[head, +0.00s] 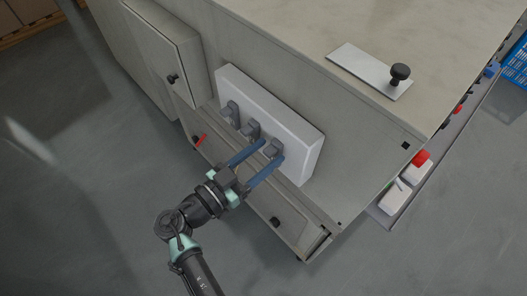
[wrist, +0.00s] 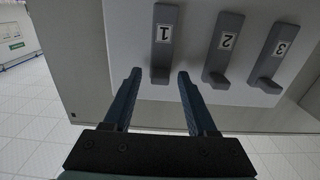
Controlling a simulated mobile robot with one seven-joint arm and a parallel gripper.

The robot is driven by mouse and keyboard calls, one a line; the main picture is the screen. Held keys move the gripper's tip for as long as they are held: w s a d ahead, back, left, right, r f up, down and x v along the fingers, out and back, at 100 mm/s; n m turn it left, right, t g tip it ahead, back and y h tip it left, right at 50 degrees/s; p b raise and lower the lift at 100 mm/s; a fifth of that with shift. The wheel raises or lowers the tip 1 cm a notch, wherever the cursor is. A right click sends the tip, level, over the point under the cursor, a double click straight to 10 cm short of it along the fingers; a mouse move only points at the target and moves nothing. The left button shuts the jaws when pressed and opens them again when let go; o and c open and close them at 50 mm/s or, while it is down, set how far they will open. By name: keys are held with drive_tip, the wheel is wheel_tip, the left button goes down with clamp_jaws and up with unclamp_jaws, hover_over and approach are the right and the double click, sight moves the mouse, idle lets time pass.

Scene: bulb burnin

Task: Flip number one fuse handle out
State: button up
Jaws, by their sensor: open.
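The number one fuse handle (wrist: 164,42) is a grey lever with a white label reading 1, upside down in the wrist view. In the head view it appears to be the rightmost handle (head: 273,147) on the white fuse box (head: 300,140). My gripper (wrist: 160,76) is open, with its two blue fingers on either side of this handle's lower end. In the head view my gripper (head: 272,153) is at the box front. I cannot tell whether the fingertips touch the handle. Nothing is held.
Handles number two (wrist: 224,45) and three (wrist: 274,55) stand beside it. A drawer front with a black knob (head: 276,222) lies below the box. A cabinet door (head: 165,50) stands at left. A metal plate with a black knob (head: 398,75) lies on the top.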

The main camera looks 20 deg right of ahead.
clamp_jaws()
idle(1.4)
